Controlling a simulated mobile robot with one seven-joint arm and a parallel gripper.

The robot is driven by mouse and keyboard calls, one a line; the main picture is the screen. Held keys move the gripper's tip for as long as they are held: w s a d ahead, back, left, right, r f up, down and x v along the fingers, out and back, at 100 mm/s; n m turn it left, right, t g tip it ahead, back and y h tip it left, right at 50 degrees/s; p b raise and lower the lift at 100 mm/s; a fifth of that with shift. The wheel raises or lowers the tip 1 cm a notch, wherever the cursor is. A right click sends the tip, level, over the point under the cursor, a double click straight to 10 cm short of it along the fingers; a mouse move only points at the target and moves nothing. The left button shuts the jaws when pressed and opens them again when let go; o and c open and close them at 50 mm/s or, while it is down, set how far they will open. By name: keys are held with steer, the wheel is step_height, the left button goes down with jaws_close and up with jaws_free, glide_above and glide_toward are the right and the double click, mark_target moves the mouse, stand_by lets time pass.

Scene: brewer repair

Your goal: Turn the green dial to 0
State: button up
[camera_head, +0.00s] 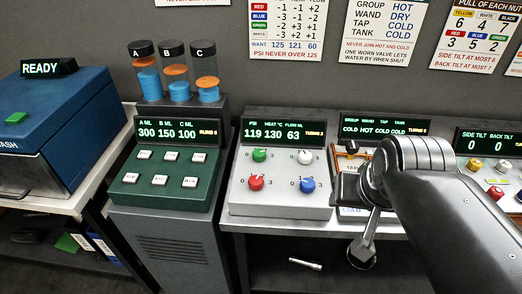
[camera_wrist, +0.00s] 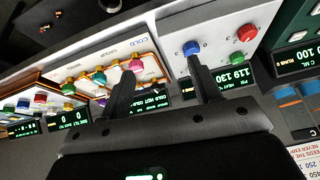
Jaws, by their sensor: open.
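The green dial (camera_head: 259,155) is at the upper left of the grey PSI/HEAT/FLOW panel (camera_head: 282,208) in the head view. The panel's display (camera_head: 284,132) reads 119, 130, 63. The dial's pointer is too small to read surely. In the wrist view, turned about upside down, the green dial (camera_wrist: 238,57) shows beyond my right finger, close to the display. My gripper (camera_wrist: 160,65) is open and empty, its fingers apart. Its tips appear left of the green dial, with the blue dial (camera_wrist: 191,48) near the right tip. In the head view my arm hides the fingers.
On the same panel are a white dial (camera_head: 304,157) and a red dial (camera_head: 256,183). The green button panel (camera_head: 165,185) stands left. The GROUP/WAND/TAP/TANK display (camera_head: 384,127) is right, its station partly behind my arm. A small metal piece (camera_head: 305,264) lies on the lower shelf.

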steer(key=w+a+r+m+g+y, duration=0.1)
steer(key=w+a+m, duration=0.2)
steer(key=w, duration=0.4)
steer(key=w+a+r+m+g, duration=0.1)
steer(key=w+a+m+g, duration=0.1)
steer(key=w+a+m, duration=0.3)
steer(key=m+g+y, duration=0.3)
steer(key=m+y, duration=0.1)
steer(key=m, duration=0.3)
glide_toward(261, 152)
steer(key=shift+h, duration=0.3)
steer(key=x, duration=0.9)
steer(key=shift+w+a+r, duration=0.1)
steer(key=shift+a+r, duration=0.1)
steer(key=shift+a, duration=0.15)
steer(key=c, duration=1)
